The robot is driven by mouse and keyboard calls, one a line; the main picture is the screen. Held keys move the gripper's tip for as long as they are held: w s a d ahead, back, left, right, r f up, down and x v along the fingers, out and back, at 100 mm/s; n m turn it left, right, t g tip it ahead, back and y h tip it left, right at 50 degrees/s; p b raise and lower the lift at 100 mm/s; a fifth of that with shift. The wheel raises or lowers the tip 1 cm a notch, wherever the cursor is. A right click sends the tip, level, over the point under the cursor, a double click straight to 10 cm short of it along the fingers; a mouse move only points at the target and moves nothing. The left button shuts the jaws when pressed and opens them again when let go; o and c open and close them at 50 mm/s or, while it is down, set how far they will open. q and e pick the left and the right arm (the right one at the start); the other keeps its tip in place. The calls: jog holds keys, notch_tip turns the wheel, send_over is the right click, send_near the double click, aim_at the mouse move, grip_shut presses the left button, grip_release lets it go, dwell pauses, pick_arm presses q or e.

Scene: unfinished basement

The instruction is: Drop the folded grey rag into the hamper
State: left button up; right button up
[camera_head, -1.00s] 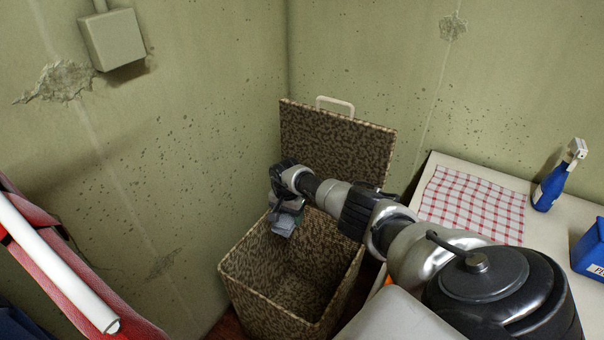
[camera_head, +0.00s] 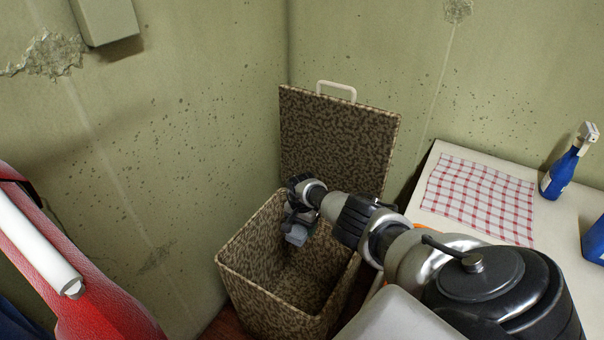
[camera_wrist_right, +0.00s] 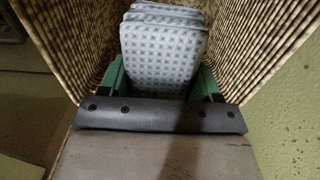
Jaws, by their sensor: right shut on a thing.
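The folded grey rag (camera_head: 297,235) hangs from my right gripper (camera_head: 299,217) in the head view. The rag is over the opening of the hamper (camera_head: 262,300), near its back rim. In the right wrist view the rag (camera_wrist_right: 162,50) is a patterned grey stack of folds between the green-sided fingers of my right gripper (camera_wrist_right: 163,80), with the hamper's woven walls (camera_wrist_right: 262,42) on both sides. The hamper's lid (camera_head: 335,140) stands open against the corner. My left gripper is not in view.
A white table (camera_head: 425,205) at the right holds a red-checked cloth (camera_head: 480,200), a blue spray bottle (camera_head: 562,172) and a blue container (camera_head: 596,243) cut off by the frame edge. A red padded object with a white bar (camera_head: 40,245) is at the left. Walls meet behind the hamper.

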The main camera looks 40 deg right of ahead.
jog(key=o, duration=1)
jog(key=shift+c, duration=0.2)
notch_tip(320, 180, up, 10)
jog(key=p, duration=0.3)
jog(key=shift+f+p, duration=0.1)
jog(key=shift+p, duration=0.25)
jog(key=shift+r, duration=0.55)
jog(key=shift+a+f, duration=0.1)
